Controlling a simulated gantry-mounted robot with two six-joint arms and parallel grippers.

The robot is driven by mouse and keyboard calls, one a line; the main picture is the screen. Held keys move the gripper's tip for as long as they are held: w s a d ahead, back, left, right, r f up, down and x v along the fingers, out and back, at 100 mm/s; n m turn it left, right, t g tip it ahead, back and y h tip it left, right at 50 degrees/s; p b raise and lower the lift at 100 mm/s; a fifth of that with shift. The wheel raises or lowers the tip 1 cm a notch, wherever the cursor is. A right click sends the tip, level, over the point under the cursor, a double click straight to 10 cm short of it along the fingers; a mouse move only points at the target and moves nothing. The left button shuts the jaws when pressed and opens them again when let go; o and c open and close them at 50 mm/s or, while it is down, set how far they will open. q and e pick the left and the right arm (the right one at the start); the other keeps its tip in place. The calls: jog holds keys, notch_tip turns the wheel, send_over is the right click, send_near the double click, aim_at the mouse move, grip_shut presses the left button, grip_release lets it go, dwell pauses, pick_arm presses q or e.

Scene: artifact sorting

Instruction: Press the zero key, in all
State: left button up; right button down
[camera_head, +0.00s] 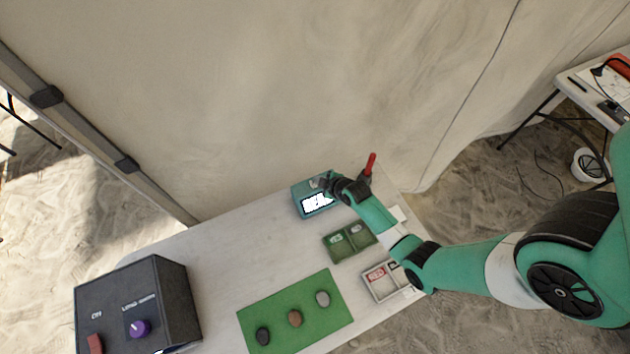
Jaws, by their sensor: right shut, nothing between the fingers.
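A teal device with a bright white display (316,203) stands near the back edge of the table; it looks like a scale. My right gripper (322,184) is shut and empty at the top of this device, over its upper right part. The gripper and wrist hide part of the device, so I cannot make out a zero key or tell whether the fingertips touch it. My left gripper is not in view.
A green mat (262,312) holds three stones at the front. A green tray (328,248) and a white tray (373,291) lie to the right, under my right arm. A dark box with a purple knob (137,328) stands at the left. A red-handled object (370,163) is behind my wrist.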

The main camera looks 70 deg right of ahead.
jog(key=shift+r, duration=0.35)
notch_tip(320, 180, up, 5)
jog(key=p, duration=0.5)
jog(key=shift+r, duration=0.1)
jog(key=shift+w, duration=0.1)
dwell(0.6)
